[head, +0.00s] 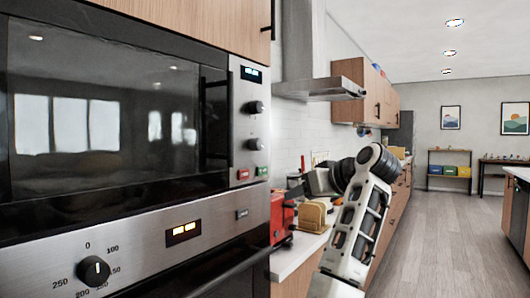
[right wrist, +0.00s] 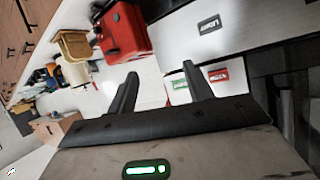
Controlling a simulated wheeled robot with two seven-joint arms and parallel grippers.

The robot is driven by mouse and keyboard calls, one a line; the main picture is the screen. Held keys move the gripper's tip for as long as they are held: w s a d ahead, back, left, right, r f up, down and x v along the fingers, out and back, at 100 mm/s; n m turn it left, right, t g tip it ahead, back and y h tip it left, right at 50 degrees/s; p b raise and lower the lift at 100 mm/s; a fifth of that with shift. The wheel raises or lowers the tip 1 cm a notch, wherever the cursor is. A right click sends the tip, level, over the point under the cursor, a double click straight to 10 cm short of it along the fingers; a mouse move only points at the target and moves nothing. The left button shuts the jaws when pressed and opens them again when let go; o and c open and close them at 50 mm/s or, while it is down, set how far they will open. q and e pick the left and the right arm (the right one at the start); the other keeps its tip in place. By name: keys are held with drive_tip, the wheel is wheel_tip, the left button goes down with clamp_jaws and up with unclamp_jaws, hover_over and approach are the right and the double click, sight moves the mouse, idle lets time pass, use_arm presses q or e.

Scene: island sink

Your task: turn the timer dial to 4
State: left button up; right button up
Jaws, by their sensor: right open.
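The microwave's control panel (head: 249,120) holds two black dials, an upper dial (head: 255,107) and a lower dial (head: 252,144), below a small lit display. Which one is the timer is too small to tell. An oven dial (head: 95,270) below has a white pointer and marks 0 to 250. My right gripper (right wrist: 160,70) is open and empty in the right wrist view, its two fingers apart. My right arm rises right of the appliances in the head view. My left gripper is out of view.
The microwave handle (head: 203,118) stands out left of the panel. A red appliance (head: 281,216) and a tan toaster-like item (head: 313,217) stand on the counter beside the oven. The floor (head: 440,240) at the right is clear.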

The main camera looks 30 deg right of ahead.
drive_tip(key=s+r+n+t+y, duration=0.2)
drive_tip(key=s+r+y, duration=0.1)
drive_tip(key=r, duration=0.7)
drive_tip(key=s+r+n+t+y, duration=0.1)
drive_tip(key=s+r+t+y, duration=0.15)
drive_tip(key=r, duration=0.75)
drive_tip(key=p, duration=1.3)
approach(260, 109)
drive_tip(key=shift+g, duration=0.25)
drive_tip(key=x, duration=0.8)
drive_tip(key=shift+w+r, duration=0.25)
drive_tip(key=shift+r, duration=0.05)
use_arm(q)
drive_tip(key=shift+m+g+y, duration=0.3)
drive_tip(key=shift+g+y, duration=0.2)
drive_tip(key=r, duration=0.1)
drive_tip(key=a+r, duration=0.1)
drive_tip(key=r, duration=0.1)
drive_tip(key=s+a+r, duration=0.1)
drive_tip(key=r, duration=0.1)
drive_tip(key=shift+b, duration=0.3)
use_arm(e)
drive_tip(key=c, duration=1)
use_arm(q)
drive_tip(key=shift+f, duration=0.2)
use_arm(e)
drive_tip(key=shift+o, duration=0.2)
drive_tip(key=shift+f, duration=0.1)
